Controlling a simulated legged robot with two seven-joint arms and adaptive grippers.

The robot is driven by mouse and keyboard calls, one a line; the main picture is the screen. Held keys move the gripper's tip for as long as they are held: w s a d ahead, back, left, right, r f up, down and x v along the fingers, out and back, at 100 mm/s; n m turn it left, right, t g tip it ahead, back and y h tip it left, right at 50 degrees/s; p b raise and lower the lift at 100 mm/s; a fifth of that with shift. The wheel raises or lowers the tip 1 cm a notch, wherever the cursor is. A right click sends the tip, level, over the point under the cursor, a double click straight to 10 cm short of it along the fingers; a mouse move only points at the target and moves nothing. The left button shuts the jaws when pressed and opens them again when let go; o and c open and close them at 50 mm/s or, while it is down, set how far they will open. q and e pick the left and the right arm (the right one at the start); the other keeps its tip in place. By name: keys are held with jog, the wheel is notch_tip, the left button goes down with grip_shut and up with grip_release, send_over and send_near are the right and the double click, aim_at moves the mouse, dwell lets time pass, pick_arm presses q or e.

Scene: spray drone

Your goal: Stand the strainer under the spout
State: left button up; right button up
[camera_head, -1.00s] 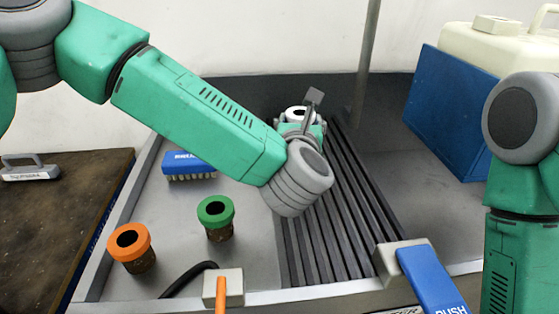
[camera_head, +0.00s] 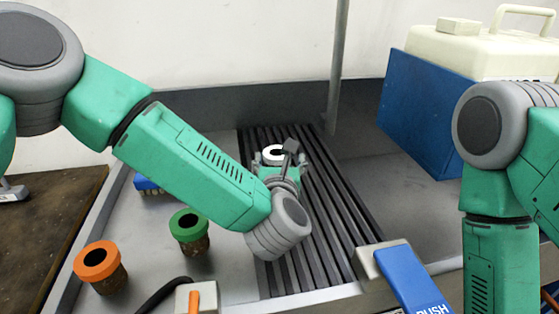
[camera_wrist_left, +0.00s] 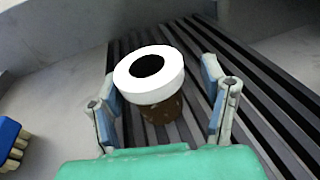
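A strainer with a white rim and brown speckled body (camera_wrist_left: 160,108) stands upright over the dark slats in the left wrist view. Its white rim also shows in the head view (camera_head: 268,154). My left gripper (camera_wrist_left: 160,75) has a finger on each side of it. A gap shows between strainer and right finger; the rim overlaps the left finger in the picture, so touching there is unclear. A green-rimmed strainer (camera_head: 190,232) and an orange-rimmed one (camera_head: 99,268) stand on the grey surface to the left. I cannot single out a spout. My right gripper is out of view.
The slatted rack (camera_head: 335,215) is clear on its right. A grey post (camera_head: 338,65) rises behind it. A blue PUSH lever (camera_head: 412,280) and an orange-lever block (camera_head: 195,299) stand at the front. A blue brush (camera_head: 148,186) lies left; a blue box (camera_head: 425,115) stands right.

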pick_arm(q)
jog(key=shift+d, duration=0.35)
jog(key=shift+s+r, duration=0.1)
jog(key=shift+s, duration=0.3)
jog(key=s, duration=0.3)
jog(key=s+r+p, duration=0.1)
jog(key=s, duration=0.6)
jog(key=shift+s+a+r, duration=0.15)
jog(key=shift+a+r, duration=0.05)
jog(key=shift+a, duration=0.2)
jog(key=shift+s+d+r, duration=0.1)
jog(key=shift+s+d, duration=0.05)
jog(key=shift+s, duration=0.25)
jog(key=shift+a, duration=0.25)
